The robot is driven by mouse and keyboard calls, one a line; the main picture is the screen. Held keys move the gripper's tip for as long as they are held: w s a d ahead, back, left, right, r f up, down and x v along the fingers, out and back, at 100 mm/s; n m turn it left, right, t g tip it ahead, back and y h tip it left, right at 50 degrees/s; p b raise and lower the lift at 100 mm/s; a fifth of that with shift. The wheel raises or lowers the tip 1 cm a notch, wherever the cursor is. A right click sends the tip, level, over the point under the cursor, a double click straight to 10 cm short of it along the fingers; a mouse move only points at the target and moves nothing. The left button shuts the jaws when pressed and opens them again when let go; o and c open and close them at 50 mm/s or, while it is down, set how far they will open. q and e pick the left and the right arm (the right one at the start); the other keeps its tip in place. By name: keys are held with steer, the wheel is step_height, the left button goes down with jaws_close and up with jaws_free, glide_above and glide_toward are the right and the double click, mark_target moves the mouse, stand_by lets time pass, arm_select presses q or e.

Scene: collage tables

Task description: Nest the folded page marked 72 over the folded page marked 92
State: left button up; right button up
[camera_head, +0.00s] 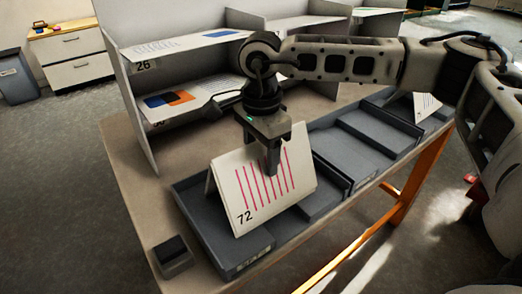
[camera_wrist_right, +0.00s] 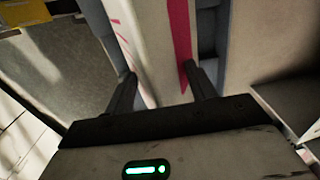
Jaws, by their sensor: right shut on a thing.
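The folded page marked 72 (camera_head: 262,188) is a white tent with pink-red vertical stripes. It stands ridge up at the left end of the grey tray (camera_head: 192,208); I cannot tell whether it touches the tray floor. My right gripper (camera_head: 271,165) comes down over its ridge and is shut on it. In the right wrist view the two fingers (camera_wrist_right: 160,88) lie on either side of the page, whose pink stripe (camera_wrist_right: 181,35) shows. I see no page marked 92; anything under page 72 is hidden. My left gripper is not in view.
A small dark block (camera_head: 172,252) sits at the table's front left corner. Grey shelves (camera_head: 200,85) with a label 26 and printed sheets stand behind. Another striped page (camera_head: 424,104) is at the tray's far right. The middle tray compartments (camera_head: 375,135) look empty.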

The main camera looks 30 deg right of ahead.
steer(key=o, duration=1)
steer(key=shift+o, duration=0.2)
step_height(320, 180, up, 16)
steer(key=shift+f, duration=0.1)
